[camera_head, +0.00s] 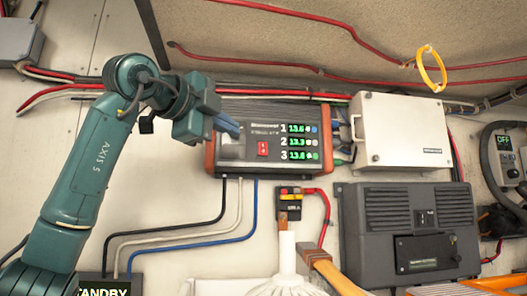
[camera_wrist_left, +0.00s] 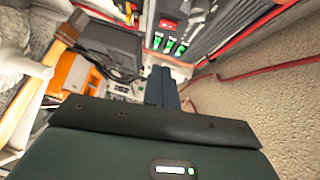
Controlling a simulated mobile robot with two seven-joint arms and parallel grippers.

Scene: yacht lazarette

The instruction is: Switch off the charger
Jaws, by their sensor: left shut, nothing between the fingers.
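The charger (camera_head: 285,112) is a dark box with orange ends on the wall, with three green readouts, the top one 13.6. A red rocker switch (camera_head: 262,148) sits on its face, left of the readouts. My left gripper (camera_head: 234,130) is shut and empty, in front of the charger's left part, left of and a little above the switch. I cannot tell whether it touches the charger. In the left wrist view the shut fingers (camera_wrist_left: 162,88) point towards the charger, whose red switch (camera_wrist_left: 168,25) shows near the top edge. My right gripper is not in view.
A white box (camera_head: 402,132) is right of the charger, above a dark grey unit (camera_head: 410,225). Black, white and blue cables (camera_head: 187,240) run below the charger. Red cables (camera_head: 350,78) and a yellow ring (camera_head: 432,68) are above. A wooden handle (camera_head: 330,268) stands in front.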

